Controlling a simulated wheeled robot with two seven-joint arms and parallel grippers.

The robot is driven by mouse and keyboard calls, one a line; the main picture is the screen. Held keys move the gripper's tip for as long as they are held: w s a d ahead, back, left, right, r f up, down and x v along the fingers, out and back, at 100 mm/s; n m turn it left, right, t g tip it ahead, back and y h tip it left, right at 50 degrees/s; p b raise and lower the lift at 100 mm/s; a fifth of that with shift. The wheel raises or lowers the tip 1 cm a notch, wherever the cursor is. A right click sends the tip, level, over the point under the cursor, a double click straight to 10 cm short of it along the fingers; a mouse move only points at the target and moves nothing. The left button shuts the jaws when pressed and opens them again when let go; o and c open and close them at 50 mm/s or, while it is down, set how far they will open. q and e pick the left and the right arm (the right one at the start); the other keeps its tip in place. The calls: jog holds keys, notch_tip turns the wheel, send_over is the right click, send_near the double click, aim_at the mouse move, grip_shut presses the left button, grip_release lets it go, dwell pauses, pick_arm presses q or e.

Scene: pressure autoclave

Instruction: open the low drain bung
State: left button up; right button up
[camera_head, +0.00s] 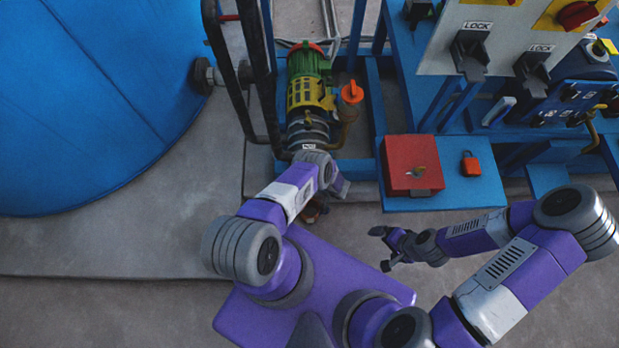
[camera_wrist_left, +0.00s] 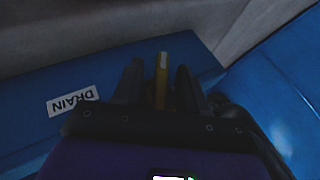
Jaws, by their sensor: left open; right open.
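The drain bung's brass-yellow handle (camera_wrist_left: 162,85) stands between the two dark fingers of my left gripper (camera_wrist_left: 158,70) in the left wrist view. The fingers are apart, one on each side of it; I cannot tell whether either touches it. A white DRAIN label (camera_wrist_left: 73,101) is on the blue surface to the left. In the head view my left wrist bends down beside the pump, and the bung cannot be made out there. My right gripper (camera_head: 382,248) is open and empty, over the floor in front of the red box.
A green and yellow pump (camera_head: 308,92) stands on a blue frame. A red box (camera_head: 412,165) and a red padlock (camera_head: 470,164) are on a blue shelf. A LOCK panel (camera_head: 500,50) is at upper right. A large blue tank (camera_head: 90,100) fills the left.

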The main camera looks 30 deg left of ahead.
pick_arm(q)
grip_shut()
dwell(0.4)
jog(key=shift+r+n+t+h+p, duration=0.15)
jog(key=shift+n+t+h+p, duration=0.15)
jog(key=shift+t+h+p, duration=0.55)
jog(key=shift+n+t+h+p, duration=0.4)
jog(key=shift+t+h+p, duration=0.25)
jog(key=shift+h+p, duration=1.15)
jog(key=shift+h, duration=0.25)
